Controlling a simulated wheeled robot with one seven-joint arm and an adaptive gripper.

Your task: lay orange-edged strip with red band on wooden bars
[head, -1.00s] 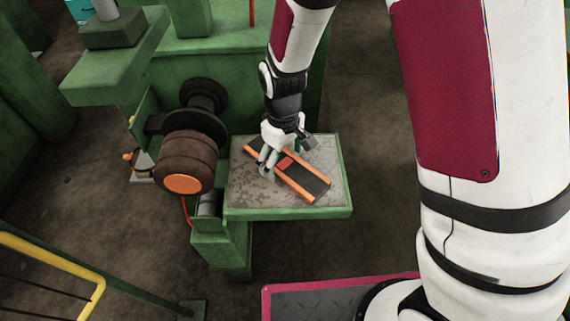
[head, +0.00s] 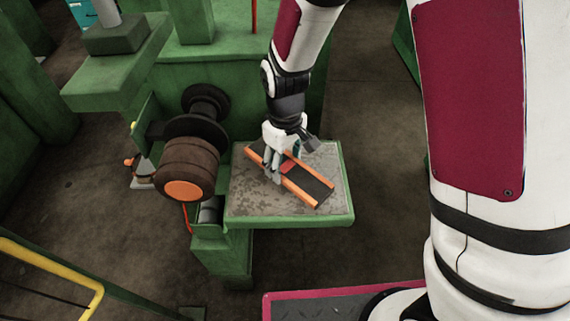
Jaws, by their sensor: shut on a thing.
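The dark strip with orange edges (head: 312,187) and a red band across it is at the grey-topped green table (head: 250,205). It lies at a slant, from upper left to lower right. My gripper (head: 277,172) is shut on the strip near its red band, with the fingers hiding part of the strip. I cannot tell whether the strip touches the tabletop or is slightly above it. No wooden bars can be made out.
Left of the table is a green machine with a brown roller (head: 190,168) with an orange end. A yellow rail (head: 60,262) stands at the lower left. Dark floor lies open to the right of the table.

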